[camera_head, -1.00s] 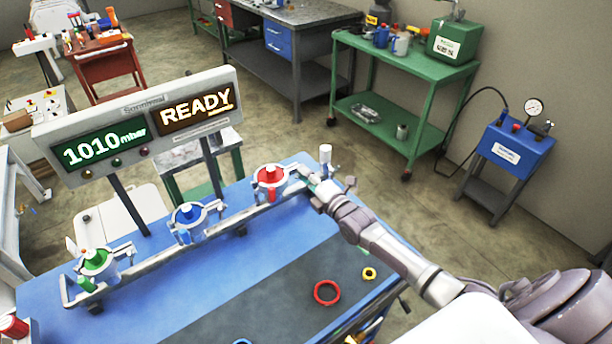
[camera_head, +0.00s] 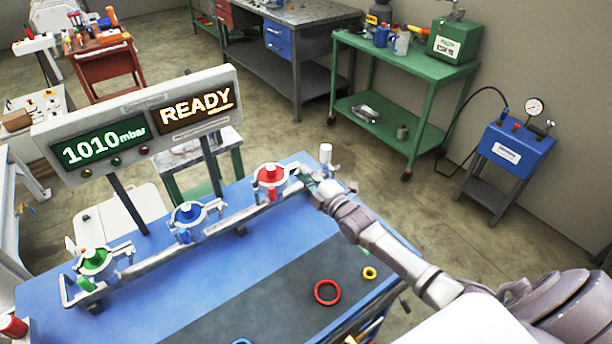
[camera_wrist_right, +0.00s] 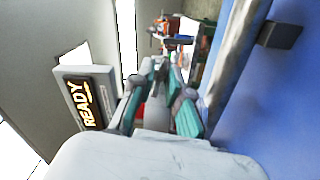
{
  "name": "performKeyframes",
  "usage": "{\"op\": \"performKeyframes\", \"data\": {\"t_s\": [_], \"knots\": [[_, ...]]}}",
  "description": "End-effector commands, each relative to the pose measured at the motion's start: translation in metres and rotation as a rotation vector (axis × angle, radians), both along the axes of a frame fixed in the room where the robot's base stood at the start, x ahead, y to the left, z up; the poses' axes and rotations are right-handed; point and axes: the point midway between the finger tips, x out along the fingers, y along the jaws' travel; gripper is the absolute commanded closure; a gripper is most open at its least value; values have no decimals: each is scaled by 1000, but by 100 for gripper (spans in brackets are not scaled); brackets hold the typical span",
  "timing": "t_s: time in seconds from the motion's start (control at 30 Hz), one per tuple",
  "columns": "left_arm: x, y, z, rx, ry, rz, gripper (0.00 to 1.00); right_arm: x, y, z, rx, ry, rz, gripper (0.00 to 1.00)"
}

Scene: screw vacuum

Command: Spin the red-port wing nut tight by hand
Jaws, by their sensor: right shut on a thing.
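The red port (camera_head: 270,177) sits at the right end of the metal rail (camera_head: 190,243), with its clamp ring around it. My right gripper (camera_head: 308,176) reaches in from the right, at the right side of the red port's clamp, shut on the wing nut. The nut is mostly hidden by the fingers, so its angle and tightness cannot be told. The teal finger pads of the right gripper (camera_wrist_right: 158,112) show in the right wrist view. The left gripper is not in view.
The blue port (camera_head: 189,214) and green port (camera_head: 95,260) are farther left on the rail. The display (camera_head: 145,123) reads 1010 mbar and READY. A red ring (camera_head: 327,292) and a yellow ring (camera_head: 369,273) lie on the dark mat. A white-topped post (camera_head: 325,154) stands just behind my gripper.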

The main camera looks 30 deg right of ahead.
Motion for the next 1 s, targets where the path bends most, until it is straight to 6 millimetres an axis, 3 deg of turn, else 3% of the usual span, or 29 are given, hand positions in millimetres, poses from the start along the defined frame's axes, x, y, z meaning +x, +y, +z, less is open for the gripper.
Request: {"op": "performKeyframes", "data": {"t_s": [1.0], "knots": [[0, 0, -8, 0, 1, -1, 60, -1, 2, -4, 956, 136, -1, 100]]}}
